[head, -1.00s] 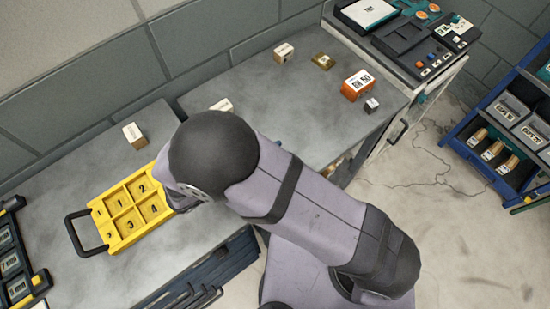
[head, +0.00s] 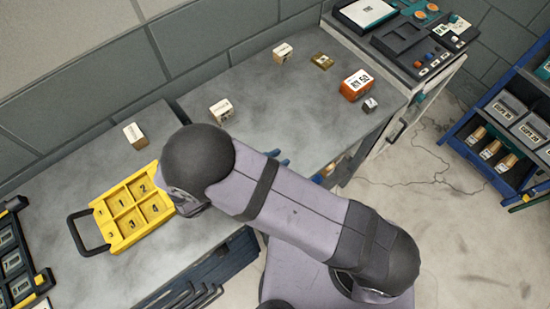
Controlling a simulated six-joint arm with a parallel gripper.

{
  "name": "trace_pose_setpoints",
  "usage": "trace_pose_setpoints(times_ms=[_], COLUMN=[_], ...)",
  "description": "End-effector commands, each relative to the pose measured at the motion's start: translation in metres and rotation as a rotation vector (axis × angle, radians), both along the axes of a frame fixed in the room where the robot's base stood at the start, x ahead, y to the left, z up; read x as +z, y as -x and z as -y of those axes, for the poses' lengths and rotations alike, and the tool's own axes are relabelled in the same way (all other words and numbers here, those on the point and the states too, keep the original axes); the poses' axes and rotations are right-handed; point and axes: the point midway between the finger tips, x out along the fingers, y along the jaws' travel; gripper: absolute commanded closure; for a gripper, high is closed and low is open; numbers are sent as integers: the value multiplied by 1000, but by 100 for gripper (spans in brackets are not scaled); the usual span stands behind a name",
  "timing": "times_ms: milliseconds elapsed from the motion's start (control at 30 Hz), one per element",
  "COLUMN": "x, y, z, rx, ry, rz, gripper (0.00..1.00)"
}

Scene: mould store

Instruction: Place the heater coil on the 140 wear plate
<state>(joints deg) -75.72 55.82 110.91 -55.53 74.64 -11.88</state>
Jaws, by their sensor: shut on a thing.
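My gripper and whatever it holds are hidden behind my own arm in the head view. A small blue bit (head: 284,160) shows at the arm's upper edge, too little to tell what it is. I cannot make out the heater coil. No label clearly reads 140, so I cannot tell which thing is the wear plate. Small labelled blocks stand on the grey benches: a pale one (head: 221,110) in the middle, a pale one (head: 283,53) at the back, a flat olive one (head: 322,61), an orange one (head: 356,85) and a small grey one (head: 370,104).
A yellow tray (head: 103,213) with numbered compartments and a black handle lies left of my elbow. A pale block (head: 135,136) stands behind it. A control console (head: 408,47) stands at the back right, and a blue shelf rack (head: 461,131) at the right. The right bench's middle is clear.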

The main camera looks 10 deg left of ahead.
Motion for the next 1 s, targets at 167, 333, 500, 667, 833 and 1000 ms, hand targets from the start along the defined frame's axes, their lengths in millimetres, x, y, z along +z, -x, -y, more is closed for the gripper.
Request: trace_pose_setpoints(times_ms=[167, 333, 500, 667, 833, 1000], x=[-3, -3, -2, 1, 6, 17], y=[0, 0, 0, 2, 16, 36], z=[0, 0, 0, -3, -17, -37], rx=[0, 0, 0, 1, 3, 4], ry=[0, 0, 0, -2, -5, -6], rz=[0, 0, 0, 0, 1, 1], gripper=[69, 59, 59, 59, 59, 59])
